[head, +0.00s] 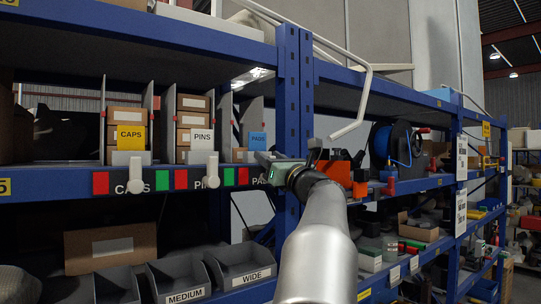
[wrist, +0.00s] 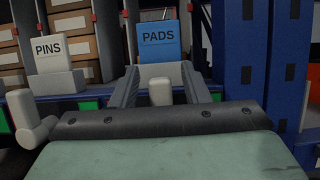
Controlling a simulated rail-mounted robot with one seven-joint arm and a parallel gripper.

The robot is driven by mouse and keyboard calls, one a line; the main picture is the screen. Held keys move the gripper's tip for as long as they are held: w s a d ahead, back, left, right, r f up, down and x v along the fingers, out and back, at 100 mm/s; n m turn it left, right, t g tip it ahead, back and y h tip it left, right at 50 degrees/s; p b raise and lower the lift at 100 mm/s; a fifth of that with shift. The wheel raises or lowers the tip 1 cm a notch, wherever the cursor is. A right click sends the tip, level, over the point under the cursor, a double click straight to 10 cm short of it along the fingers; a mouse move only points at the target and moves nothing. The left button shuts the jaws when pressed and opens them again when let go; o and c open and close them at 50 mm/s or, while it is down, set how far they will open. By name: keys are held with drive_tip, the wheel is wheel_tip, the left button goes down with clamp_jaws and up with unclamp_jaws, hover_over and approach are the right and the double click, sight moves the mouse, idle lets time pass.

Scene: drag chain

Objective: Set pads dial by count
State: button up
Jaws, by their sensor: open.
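The PADS bay has a blue card, which shows in the head view (head: 257,139) and in the wrist view (wrist: 159,41). The white PADS dial (wrist: 160,91) stands upright between my gripper's two fingers in the wrist view. My gripper (wrist: 160,84) is open, with one finger on each side of the dial; I cannot tell whether either touches it. In the head view my gripper (head: 270,160) covers the PADS dial and part of its label. A brown box (head: 239,155) shows low in the PADS bay; the rest of its contents are hidden.
To the left are the PINS bay with its white dial (head: 208,170) and the CAPS bay with its white dial (head: 134,175), each holding stacked boxes. The blue shelf post (wrist: 246,60) stands close on the right. Grey bins (head: 180,280) sit on the shelf below.

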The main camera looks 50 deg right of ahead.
clamp_jaws()
drive_tip(key=n+y+b, duration=0.1)
drive_tip(key=n, duration=0.1)
drive_tip(key=a+n+y+b, duration=0.1)
drive_tip(key=n, duration=0.1)
drive_tip(key=a+n+y+b, duration=0.1)
drive_tip(key=n, duration=0.2)
drive_tip(key=shift+w+f+y, duration=0.3)
drive_tip(key=shift+f, duration=0.05)
drive_tip(key=shift+w+a+f+n+y+b, duration=0.15)
drive_tip(key=shift+n+y, duration=0.3)
drive_tip(key=shift+n, duration=0.5)
drive_tip(key=shift+s+a+f+n+y+b, duration=0.1)
drive_tip(key=shift+a+n+y+b, duration=0.2)
drive_tip(key=shift+n, duration=0.6)
drive_tip(key=shift+w+a+f+n+y+b, duration=0.1)
drive_tip(key=shift+a+f+n+y, duration=0.1)
drive_tip(key=shift+n+y, duration=0.55)
drive_tip(key=shift+n+g, duration=0.3)
drive_tip(key=shift+n, duration=0.1)
unclamp_jaws()
